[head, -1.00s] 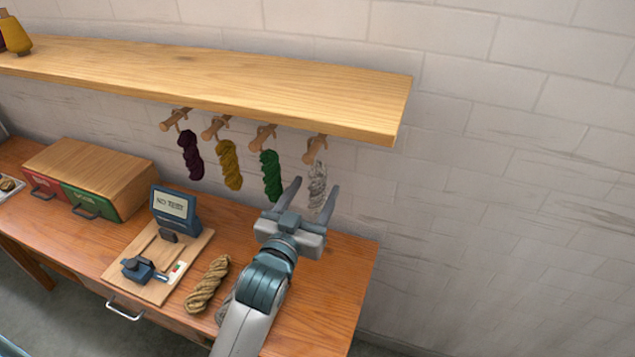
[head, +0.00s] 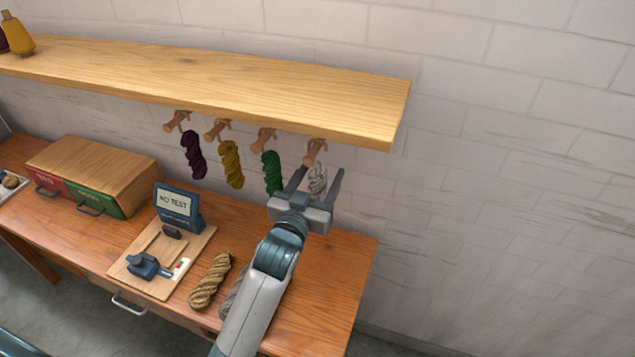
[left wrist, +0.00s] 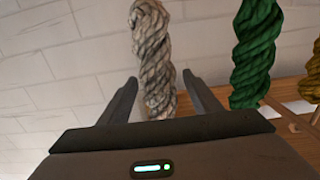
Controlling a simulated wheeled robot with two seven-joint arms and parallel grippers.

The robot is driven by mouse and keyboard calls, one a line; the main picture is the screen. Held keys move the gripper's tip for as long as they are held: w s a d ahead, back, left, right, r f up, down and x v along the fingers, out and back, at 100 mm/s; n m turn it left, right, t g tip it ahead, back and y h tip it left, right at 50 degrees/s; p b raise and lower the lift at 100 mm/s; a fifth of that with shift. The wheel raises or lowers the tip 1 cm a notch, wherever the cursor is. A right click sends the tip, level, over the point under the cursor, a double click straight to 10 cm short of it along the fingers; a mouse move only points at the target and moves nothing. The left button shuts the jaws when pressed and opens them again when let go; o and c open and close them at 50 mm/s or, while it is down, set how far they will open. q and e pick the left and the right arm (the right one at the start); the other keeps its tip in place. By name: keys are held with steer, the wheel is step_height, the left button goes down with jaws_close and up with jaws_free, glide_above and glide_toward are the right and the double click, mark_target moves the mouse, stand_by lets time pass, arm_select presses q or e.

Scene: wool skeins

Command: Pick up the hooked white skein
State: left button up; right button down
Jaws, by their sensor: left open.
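The white skein (head: 317,180) hangs from the rightmost wooden peg (head: 315,150) under the shelf. My left gripper (head: 317,181) is open in front of it, with a finger on each side of the skein in the head view. In the left wrist view the white skein (left wrist: 154,55) hangs between the two fingers of the left gripper (left wrist: 160,98). I cannot tell whether the fingers touch it. The skein's lower end is partly hidden by the gripper in the head view. My right gripper is not in view.
Green (head: 272,172), yellow (head: 231,164) and purple (head: 193,155) skeins hang to the left. The wooden shelf (head: 220,85) is above. On the table (head: 335,265) are a "NO TEST" device (head: 174,205), a tan skein (head: 211,281), a grey skein partly behind my arm and a drawer box (head: 95,175).

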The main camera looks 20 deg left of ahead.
arm_select(q)
steer(key=shift+w, duration=1.1)
steer(key=c, duration=1.1)
